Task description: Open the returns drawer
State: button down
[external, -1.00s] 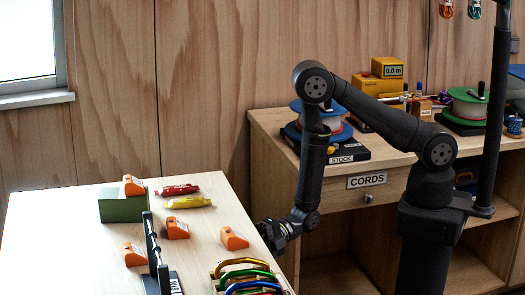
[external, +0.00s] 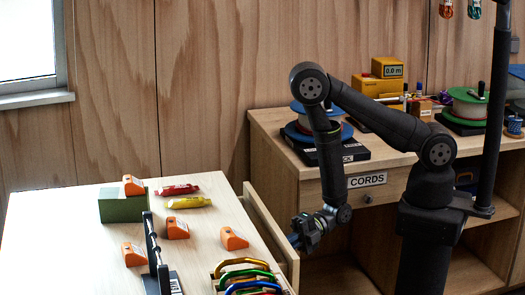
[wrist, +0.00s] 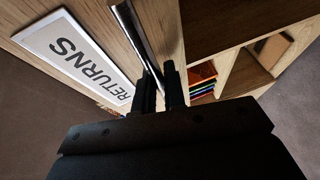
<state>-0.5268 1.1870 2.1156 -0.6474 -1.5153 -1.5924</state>
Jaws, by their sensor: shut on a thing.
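The returns drawer (external: 268,225) stands out from the right side of the pale table, with a gap behind its wooden front. In the wrist view its front carries a white RETURNS label (wrist: 85,55). A metal bar handle (wrist: 135,38) runs along the front beside the label. My gripper (wrist: 172,90) is shut on the handle, its two dark fingers at the bar's near end. In the external view my gripper (external: 298,240) is at the outer face of the drawer front, and the handle is mostly hidden there. The drawer's inside is barely visible.
On the table are a green box (external: 122,207), several orange devices, red and yellow tubes, a dark rack and coloured carabiners (external: 248,275). The CORDS workbench (external: 367,181) with open shelves stands behind and right of my gripper. Floor space lies between the two.

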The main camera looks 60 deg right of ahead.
jog(key=s+d, duration=0.9)
jog(key=shift+s+d, duration=0.25)
jog(key=shift+d, duration=0.05)
jog(key=c, duration=1.5)
grip_release()
jog(key=s+d+r, duration=0.1)
jog(key=d+r, duration=0.3)
jog(key=r, duration=0.4)
jog(key=shift+s+d, duration=0.25)
jog(key=shift+s, duration=0.15)
